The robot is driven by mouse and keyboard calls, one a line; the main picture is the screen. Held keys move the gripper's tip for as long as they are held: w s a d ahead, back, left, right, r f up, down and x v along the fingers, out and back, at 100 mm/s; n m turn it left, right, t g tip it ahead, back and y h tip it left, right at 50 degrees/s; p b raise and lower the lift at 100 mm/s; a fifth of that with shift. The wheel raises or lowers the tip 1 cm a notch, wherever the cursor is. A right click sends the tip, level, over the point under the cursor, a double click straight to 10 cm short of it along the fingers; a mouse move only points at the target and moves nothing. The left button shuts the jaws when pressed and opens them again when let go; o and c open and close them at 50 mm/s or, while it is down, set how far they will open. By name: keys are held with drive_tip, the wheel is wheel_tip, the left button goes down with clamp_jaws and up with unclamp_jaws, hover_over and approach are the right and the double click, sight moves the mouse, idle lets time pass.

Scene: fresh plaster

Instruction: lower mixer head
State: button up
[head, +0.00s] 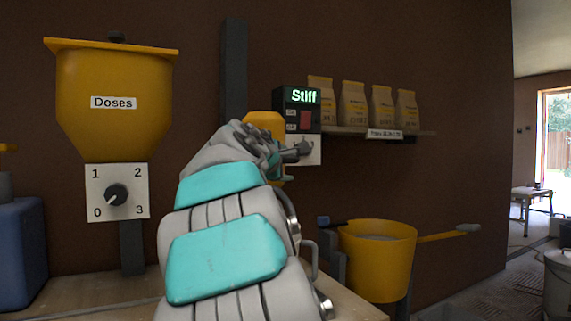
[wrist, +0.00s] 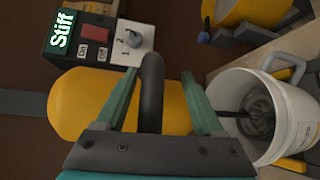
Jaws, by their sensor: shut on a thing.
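The mixer head is a yellow rounded body (wrist: 85,105) that fills the left and middle of the wrist view. In the head view its top (head: 264,120) shows behind my arm. A dark curved handle (wrist: 152,85) stands out from it. My gripper (wrist: 155,100) has its green fingers on either side of this handle and is shut on it. A dark coiled paddle (wrist: 258,110) shows inside the mouth of a white bucket (wrist: 285,85); how deep it sits I cannot tell. In the head view my arm hides the bucket and most of the head.
A control box (head: 299,120) reads "Stiff" beside the head, with a red switch and a knob. A yellow "Doses" hopper (head: 113,125) with a dial is at left. A yellow pan (head: 377,262) stands at right. Bags (head: 353,105) sit on a shelf.

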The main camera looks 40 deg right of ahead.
idle(0.6)
drive_tip(key=shift+s+a+r, duration=0.15)
drive_tip(key=shift+a, duration=0.1)
drive_tip(key=v, duration=0.7)
drive_tip(key=shift+s+a+p, duration=0.1)
drive_tip(key=shift+p, duration=0.2)
